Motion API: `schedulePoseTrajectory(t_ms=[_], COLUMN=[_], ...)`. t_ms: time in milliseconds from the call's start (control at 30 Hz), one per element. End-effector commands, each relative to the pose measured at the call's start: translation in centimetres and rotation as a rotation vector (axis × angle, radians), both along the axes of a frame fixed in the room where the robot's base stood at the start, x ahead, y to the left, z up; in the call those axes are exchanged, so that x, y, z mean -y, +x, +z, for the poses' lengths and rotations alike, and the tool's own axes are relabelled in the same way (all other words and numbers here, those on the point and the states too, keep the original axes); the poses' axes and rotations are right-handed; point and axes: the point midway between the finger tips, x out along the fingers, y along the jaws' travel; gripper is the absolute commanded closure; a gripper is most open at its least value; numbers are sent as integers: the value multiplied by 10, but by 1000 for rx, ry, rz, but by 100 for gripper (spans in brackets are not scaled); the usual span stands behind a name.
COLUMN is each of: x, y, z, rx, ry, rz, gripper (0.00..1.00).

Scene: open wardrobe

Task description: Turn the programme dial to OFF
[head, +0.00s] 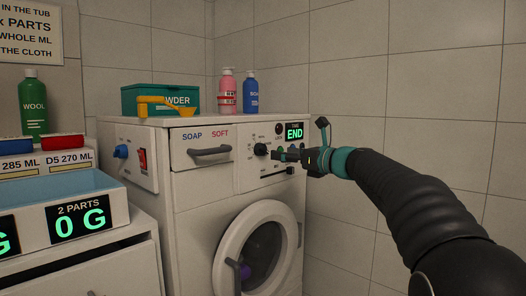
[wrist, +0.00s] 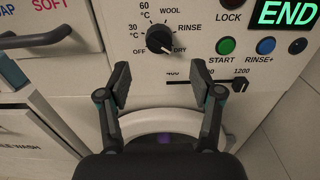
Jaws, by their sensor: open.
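The programme dial (wrist: 160,39) is a round black knob on the washing machine's white panel, ringed by OFF, 30 °C, 60 °C, WOOL, RINSE and DRY. Its pale mark appears to point to the lower right, towards DRY. The dial also shows in the head view (head: 260,150), just left of my gripper (head: 287,155). In the wrist view my gripper (wrist: 160,73) is open and empty. Its two fingers stand apart below the dial, one to each side, and do not appear to touch it. The OFF label (wrist: 139,51) is at the dial's lower left.
A lit display (wrist: 286,14) reads END. Green START (wrist: 226,46) and blue RINSE+ (wrist: 265,46) buttons sit right of the dial, with a slider (wrist: 239,86) below. The soap drawer handle (head: 210,152) juts out at left. The round door (head: 230,235) is below.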

Motion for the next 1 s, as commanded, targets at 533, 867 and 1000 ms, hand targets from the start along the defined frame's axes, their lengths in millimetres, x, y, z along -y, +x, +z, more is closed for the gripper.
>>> schedulePoseTrajectory(t_ms=[533, 867, 1000], x=[-60, -61, -61], y=[45, 46, 46], z=[0, 0, 0], rx=[-1, 1, 1], ry=[-1, -1, -1], rz=[2, 2, 2], gripper=[35, 35, 70])
